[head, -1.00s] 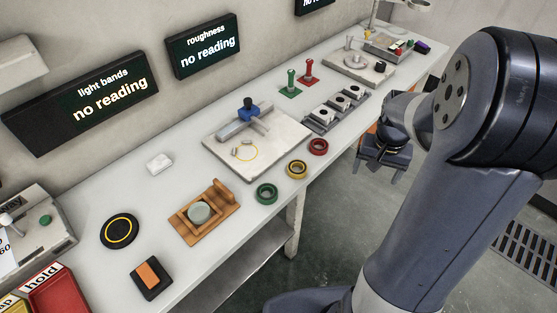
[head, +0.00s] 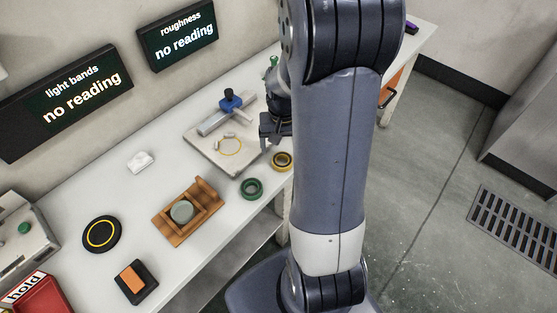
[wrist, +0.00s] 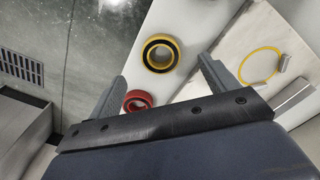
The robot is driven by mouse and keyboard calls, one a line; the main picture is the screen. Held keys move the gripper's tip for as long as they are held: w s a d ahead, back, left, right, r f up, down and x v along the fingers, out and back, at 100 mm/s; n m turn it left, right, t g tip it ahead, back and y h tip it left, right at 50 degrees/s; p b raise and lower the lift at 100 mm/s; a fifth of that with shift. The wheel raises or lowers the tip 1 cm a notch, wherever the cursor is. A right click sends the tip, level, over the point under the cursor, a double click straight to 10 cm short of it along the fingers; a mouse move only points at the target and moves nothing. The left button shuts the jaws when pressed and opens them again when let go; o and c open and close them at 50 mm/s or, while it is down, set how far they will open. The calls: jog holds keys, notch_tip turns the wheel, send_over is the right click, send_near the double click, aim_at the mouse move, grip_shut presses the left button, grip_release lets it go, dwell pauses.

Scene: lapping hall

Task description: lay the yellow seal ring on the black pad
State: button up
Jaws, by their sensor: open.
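The yellow seal ring (head: 282,161), thick with a black inner band, lies flat near the bench's front edge. It also shows in the wrist view (wrist: 160,53), where its centre lies roughly in line with the gap between my fingers. My gripper (head: 274,139) is open and empty above the bench, close to the ring; its spread fingers also show in the wrist view (wrist: 161,70). The black pad (head: 101,234) is a round disc with a thin yellow circle on it, at the left of the bench. Nothing lies on the pad.
A green ring (head: 252,189) and a red ring (wrist: 138,100) flank the yellow one. A wooden fixture (head: 172,221) with a grey-green disc stands between ring and pad. A pale plate (head: 207,152) with a blue-topped tool lies behind. A black block with orange top (head: 145,290) sits nearby.

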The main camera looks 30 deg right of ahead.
aim_at(282, 164)
jog(key=shift+w+d+f+p, duration=0.1)
jog(key=shift+w+f+p, duration=0.1)
jog(key=shift+f, duration=1.4)
jog(key=shift+w+d+f+p, duration=0.1)
jog(key=shift+f+p, duration=0.05)
jog(key=shift+f, duration=1.45)
jog(key=shift+c, duration=0.5)
jog(key=c, duration=1.1)
jog(key=shift+o, duration=0.2)
